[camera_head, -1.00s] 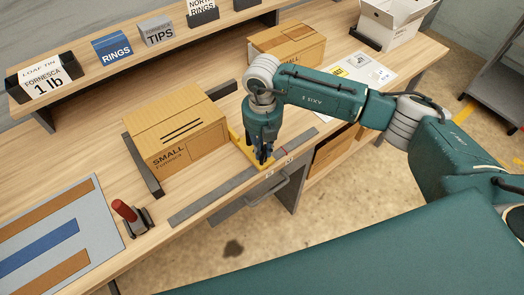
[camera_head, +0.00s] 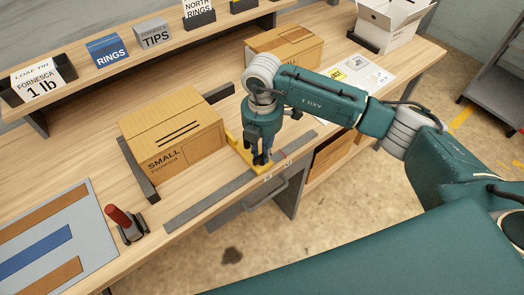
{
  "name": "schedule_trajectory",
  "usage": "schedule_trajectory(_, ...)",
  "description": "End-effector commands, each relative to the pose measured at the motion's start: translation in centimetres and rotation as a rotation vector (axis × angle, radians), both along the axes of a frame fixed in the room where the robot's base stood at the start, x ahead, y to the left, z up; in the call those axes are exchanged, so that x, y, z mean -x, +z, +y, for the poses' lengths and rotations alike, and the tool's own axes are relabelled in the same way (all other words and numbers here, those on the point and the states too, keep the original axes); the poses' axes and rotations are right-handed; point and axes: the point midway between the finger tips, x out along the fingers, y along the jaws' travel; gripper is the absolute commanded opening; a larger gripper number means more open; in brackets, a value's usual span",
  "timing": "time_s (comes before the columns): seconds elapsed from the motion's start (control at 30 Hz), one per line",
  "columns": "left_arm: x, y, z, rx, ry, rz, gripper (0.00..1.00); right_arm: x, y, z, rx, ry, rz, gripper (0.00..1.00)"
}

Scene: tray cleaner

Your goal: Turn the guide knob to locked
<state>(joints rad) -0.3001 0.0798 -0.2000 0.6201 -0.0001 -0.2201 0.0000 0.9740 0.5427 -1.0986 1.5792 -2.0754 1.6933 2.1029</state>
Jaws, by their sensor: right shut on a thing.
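The yellow guide (camera_head: 233,140) stands on the table beside the right side of the small cardboard box. The guide knob is hidden under my right gripper. My right gripper (camera_head: 261,160) points down at the front end of the guide, close above the grey rail (camera_head: 212,197). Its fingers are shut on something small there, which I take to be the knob. Which way the knob is turned cannot be seen. My left gripper is not in view.
A box marked SMALL (camera_head: 172,135) sits left of the guide, against a dark bar (camera_head: 138,170). A red-handled tool (camera_head: 125,222) in a holder and a striped mat (camera_head: 50,243) lie at the left. Another box (camera_head: 287,45) and papers (camera_head: 357,76) lie behind my right arm.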

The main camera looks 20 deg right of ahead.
Motion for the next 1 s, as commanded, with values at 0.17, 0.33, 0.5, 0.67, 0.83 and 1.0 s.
schedule_trajectory(0.17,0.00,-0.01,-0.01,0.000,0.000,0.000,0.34,-0.27,0.28,-0.03,-0.001,-0.019,-0.008,0.00)
schedule_trajectory(0.33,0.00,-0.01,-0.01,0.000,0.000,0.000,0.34,-0.27,0.29,-0.03,-0.001,-0.021,-0.008,0.00)
schedule_trajectory(0.5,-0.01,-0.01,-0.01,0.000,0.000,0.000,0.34,-0.28,0.30,-0.03,-0.001,-0.021,-0.008,0.00)
schedule_trajectory(0.67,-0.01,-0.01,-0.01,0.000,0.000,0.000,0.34,-0.21,0.23,-0.02,-0.001,-0.020,-0.006,0.35)
schedule_trajectory(0.83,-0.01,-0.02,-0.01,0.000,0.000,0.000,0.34,-0.11,0.13,-0.01,0.000,-0.019,-0.003,0.35)
schedule_trajectory(1.0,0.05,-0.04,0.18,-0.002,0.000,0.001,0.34,-0.12,0.73,-0.01,0.000,-0.018,-0.004,0.35)
